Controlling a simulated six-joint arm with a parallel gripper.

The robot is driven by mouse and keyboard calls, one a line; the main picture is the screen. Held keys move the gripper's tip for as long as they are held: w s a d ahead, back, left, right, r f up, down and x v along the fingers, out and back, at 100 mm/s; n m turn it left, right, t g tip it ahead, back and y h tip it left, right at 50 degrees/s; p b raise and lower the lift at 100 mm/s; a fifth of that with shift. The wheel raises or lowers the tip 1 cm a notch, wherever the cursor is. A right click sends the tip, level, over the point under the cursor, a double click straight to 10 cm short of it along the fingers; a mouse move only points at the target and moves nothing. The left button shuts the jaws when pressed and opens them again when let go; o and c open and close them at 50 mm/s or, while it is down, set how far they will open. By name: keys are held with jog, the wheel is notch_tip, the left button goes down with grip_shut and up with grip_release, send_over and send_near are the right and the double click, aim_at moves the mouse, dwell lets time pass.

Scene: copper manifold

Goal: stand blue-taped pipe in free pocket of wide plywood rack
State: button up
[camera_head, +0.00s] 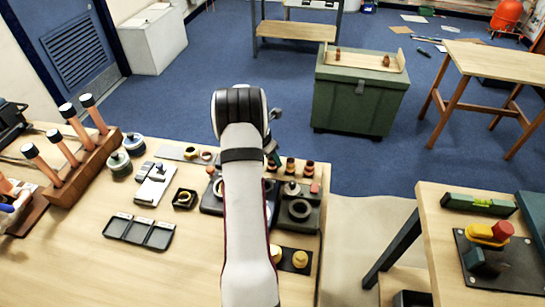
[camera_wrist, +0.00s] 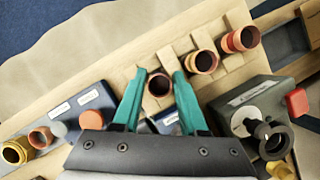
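My gripper (camera_wrist: 160,74) has its teal fingers on either side of a short copper pipe (camera_wrist: 159,84); whether they touch it is unclear. No blue tape is visible on this pipe. It stands at a pale plywood strip with blocks (camera_wrist: 122,78) in the wrist view. In the head view my arm hides most of the gripper. A brown wooden rack (camera_head: 92,165) at the left holds several long copper pipes with dark bands. A blue item (camera_head: 20,199) lies at the left edge.
A green cabinet (camera_head: 358,102) beyond the bench carries a pale wooden tray (camera_head: 362,62) with two small copper pieces. A grey block with a black fitting (camera_wrist: 262,128) stands close right of my gripper.

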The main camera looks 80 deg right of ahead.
jog(key=shift+o, duration=1.2)
jog(key=v, duration=1.2)
jog(key=w+a+r+m+t+y, duration=0.1)
jog(key=w+a+r+m, duration=0.2)
jog(key=w+a, duration=0.5)
jog(key=w+a+r+m+t, duration=0.1)
jog(key=w+a+r+m, duration=0.25)
jog(key=a, duration=0.95)
jog(key=s+a+r+m+t+y, duration=0.1)
jog(key=a+m, duration=0.2)
jog(key=a, duration=0.7)
jog(key=a+r+m+y, duration=0.1)
jog(key=a+m+y, duration=0.15)
jog(key=a, duration=0.85)
jog(key=s+a+f+m+y, duration=0.1)
jog(key=s+a+m, duration=0.3)
jog(key=s+a, duration=0.5)
jog(key=shift+a+f+m+g, duration=0.3)
jog(key=shift+a+m, duration=0.1)
jog(key=shift+a, duration=0.2)
